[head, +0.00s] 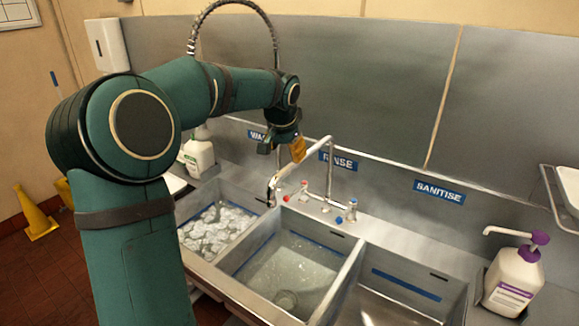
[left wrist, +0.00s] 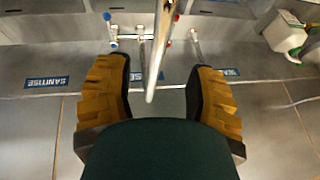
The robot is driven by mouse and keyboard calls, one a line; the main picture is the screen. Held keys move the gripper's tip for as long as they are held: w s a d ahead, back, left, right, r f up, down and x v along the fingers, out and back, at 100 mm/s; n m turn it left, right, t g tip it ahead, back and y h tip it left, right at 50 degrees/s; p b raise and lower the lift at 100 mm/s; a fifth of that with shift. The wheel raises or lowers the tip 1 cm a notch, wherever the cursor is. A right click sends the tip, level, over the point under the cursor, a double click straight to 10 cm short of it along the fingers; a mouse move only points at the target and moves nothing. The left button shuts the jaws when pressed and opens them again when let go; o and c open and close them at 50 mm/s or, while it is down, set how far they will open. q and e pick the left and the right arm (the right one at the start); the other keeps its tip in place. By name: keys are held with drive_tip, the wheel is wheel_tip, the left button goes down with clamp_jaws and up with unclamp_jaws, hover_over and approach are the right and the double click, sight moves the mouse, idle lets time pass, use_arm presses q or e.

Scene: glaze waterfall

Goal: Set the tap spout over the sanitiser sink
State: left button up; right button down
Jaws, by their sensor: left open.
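The tap spout (head: 308,153) is a shiny pipe rising from the back ledge and bending left. Its outlet hangs near the back of the divider between the wash and rinse sinks. The sanitiser sink (head: 400,292) is the right-hand basin, under the SANITISE sign (head: 439,191), and the spout is not above it. My left gripper (head: 297,150) is open at the upper part of the spout. In the left wrist view, the spout (left wrist: 160,55) runs between the two yellow-padded fingers (left wrist: 157,80), with gaps on both sides. My right gripper is not in view.
Red (head: 287,198) and blue (head: 351,210) tap knobs sit on the ledge. The wash sink (head: 212,228) holds suds; the rinse sink (head: 285,268) holds water. A purple-topped pump bottle (head: 515,280) stands right of the sinks. A hose (head: 275,35) arches behind my left arm.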

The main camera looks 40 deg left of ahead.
sight(288, 166)
use_arm(q)
drive_tip(key=x, duration=0.8)
drive_tip(key=shift+w+f, duration=0.1)
clamp_jaws()
